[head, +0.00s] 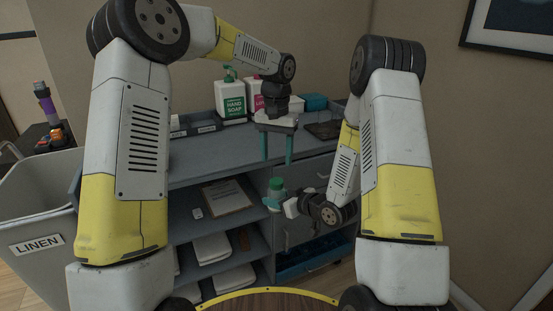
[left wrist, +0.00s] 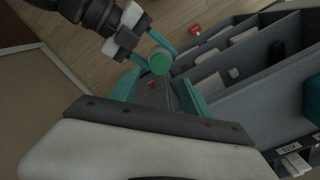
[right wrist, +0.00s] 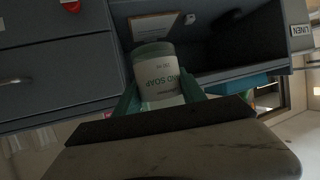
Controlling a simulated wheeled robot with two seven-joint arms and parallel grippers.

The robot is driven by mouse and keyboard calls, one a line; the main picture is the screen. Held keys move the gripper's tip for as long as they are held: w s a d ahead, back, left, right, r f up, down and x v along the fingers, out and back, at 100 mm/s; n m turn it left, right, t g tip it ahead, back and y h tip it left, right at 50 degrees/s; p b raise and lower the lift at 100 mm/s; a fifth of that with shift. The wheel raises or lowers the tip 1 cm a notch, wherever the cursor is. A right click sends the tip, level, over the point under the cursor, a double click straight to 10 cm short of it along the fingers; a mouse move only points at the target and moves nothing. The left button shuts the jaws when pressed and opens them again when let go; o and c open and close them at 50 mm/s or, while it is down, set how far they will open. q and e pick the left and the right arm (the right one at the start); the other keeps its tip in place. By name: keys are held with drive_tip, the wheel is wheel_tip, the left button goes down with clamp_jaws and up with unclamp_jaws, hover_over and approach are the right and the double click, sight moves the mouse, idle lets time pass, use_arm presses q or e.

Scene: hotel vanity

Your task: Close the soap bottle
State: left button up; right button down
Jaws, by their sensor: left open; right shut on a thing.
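A small soap bottle (right wrist: 160,80) with a pale body, "SOAP" lettering and a greenish top is upright in my right gripper (head: 277,203), in front of the cabinet. The right wrist view shows the teal fingers on either side of its body. Its round green top (head: 277,183) faces up; it shows from above in the left wrist view (left wrist: 160,62). My left gripper (head: 277,161) is open and empty, with fingers pointing down just above the bottle. Its fingertips are on both sides of the green top in the left wrist view, apparently apart from it. I cannot tell how tightly the top sits.
A green-labelled hand soap dispenser (head: 231,101), a pink-labelled bottle (head: 252,92) and a teal box (head: 314,102) stand on the grey vanity top (head: 200,150). Open shelves hold a clipboard (head: 228,196) and folded white items. A linen bin (head: 38,215) stands at the left.

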sight(276, 181)
use_arm(q)
drive_tip(key=shift+f, duration=4.05)
clamp_jaws()
drive_tip(key=shift+o, duration=0.7)
unclamp_jaws()
drive_tip(key=shift+r, duration=0.1)
wheel_tip(276, 181, up, 12)
